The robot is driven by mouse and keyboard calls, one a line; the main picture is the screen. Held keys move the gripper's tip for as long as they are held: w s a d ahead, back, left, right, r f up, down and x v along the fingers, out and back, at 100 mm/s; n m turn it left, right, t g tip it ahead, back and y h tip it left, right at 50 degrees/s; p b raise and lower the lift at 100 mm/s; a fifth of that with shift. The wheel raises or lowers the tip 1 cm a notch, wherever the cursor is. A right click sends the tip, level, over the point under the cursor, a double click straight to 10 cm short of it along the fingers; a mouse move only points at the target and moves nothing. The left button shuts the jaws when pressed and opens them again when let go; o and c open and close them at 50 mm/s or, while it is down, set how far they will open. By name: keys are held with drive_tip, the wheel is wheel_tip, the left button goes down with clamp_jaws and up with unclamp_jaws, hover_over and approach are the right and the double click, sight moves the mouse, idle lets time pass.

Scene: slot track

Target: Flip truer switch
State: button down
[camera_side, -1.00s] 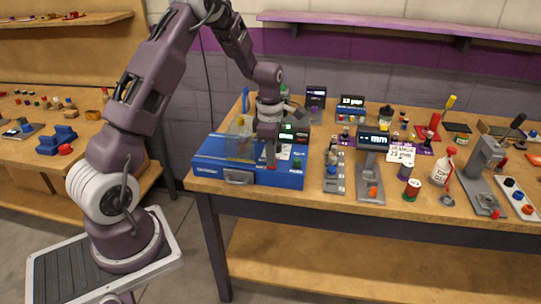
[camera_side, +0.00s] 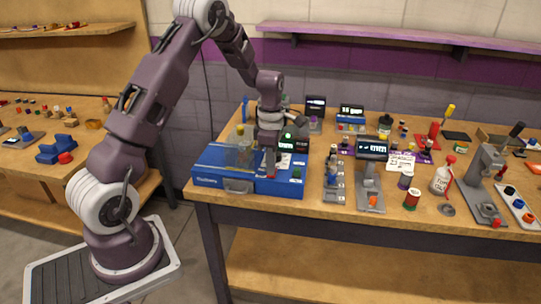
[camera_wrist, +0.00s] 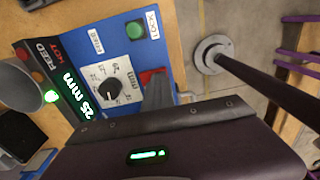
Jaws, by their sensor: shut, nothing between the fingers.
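A blue machine (camera_side: 222,179) sits at the left front of the table. In the wrist view its blue panel (camera_wrist: 125,52) carries a green lit "25 mm" display, a dial (camera_wrist: 113,84), a green button (camera_wrist: 136,30) and FEED and HOT labels. A red piece (camera_wrist: 150,76) shows at the panel edge; I cannot tell whether it is a switch or part of my fingers. No truer label is readable. My gripper (camera_side: 271,161) is shut and empty, pointing down over the machine's right part. Contact cannot be judged. My dark gripper body hides the lower wrist view.
A grey block with coloured knobs (camera_side: 333,182) and a grey stand with a display (camera_side: 371,150) stand to the right. Further right are a white bottle (camera_side: 441,180) and a grey press (camera_side: 482,185). The table's front edge lies just before the machine.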

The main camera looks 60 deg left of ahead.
wheel_tip(320, 180, up, 14)
drive_tip(key=shift+s, duration=0.15)
drive_tip(key=shift+d, duration=0.1)
